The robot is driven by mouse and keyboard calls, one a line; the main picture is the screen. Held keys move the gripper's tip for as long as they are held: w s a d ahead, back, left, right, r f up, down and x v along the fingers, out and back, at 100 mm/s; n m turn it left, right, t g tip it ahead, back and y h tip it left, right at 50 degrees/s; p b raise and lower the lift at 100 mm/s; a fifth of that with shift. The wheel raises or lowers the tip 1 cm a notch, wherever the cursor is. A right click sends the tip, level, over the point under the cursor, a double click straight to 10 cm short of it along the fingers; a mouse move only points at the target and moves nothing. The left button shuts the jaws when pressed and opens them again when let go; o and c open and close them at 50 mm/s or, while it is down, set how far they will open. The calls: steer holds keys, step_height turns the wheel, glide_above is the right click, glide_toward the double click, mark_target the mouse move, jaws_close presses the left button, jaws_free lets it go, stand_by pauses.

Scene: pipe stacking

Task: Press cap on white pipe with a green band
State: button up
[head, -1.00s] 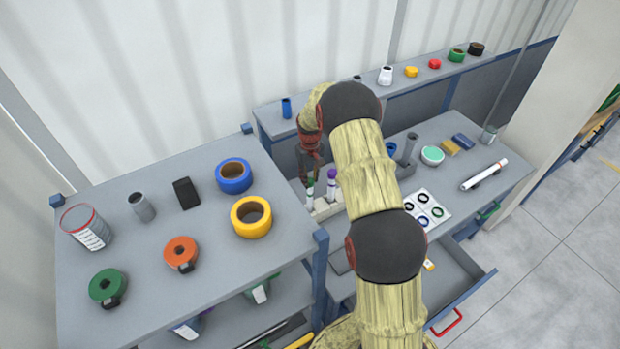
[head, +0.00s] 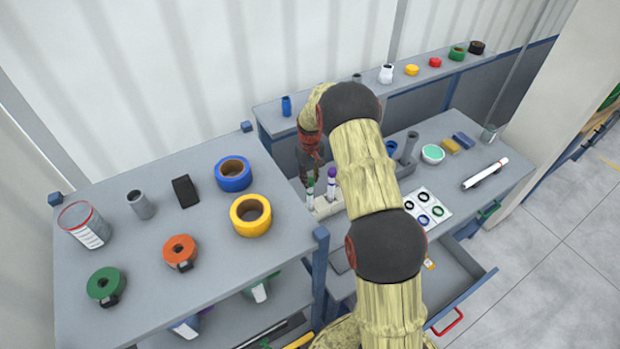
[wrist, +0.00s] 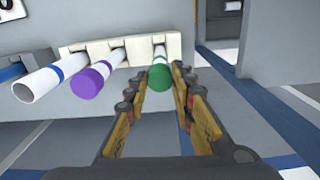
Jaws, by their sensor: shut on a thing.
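A white pipe with a green band (wrist: 160,52) sits in the white holder (wrist: 115,48) in the wrist view. A green cap (wrist: 159,77) is on its near end, and the band shows just behind the cap. My gripper (wrist: 160,82) has a finger on each side of the green cap and is shut on it. In the head view my gripper (head: 310,172) is above the green-capped pipe (head: 310,195), partly hidden by my arm. To the left in the wrist view are a purple-capped white pipe (wrist: 95,80) and an uncapped white pipe with a blue band (wrist: 38,85).
The near-left table holds a blue tape roll (head: 233,174), a yellow roll (head: 250,215) and other items. On the right bench are a card with rings (head: 432,212) and a white pipe on a rest (head: 485,173). An open drawer (head: 455,275) juts out below.

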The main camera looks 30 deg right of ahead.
steer(key=shift+f, duration=0.2)
steer(key=o, duration=0.9)
steer(key=shift+o, duration=0.5)
steer(key=shift+o, duration=1.4)
steer(key=shift+r, duration=0.15)
steer(key=shift+r+p, duration=1.05)
steer(key=shift+r, duration=2.3)
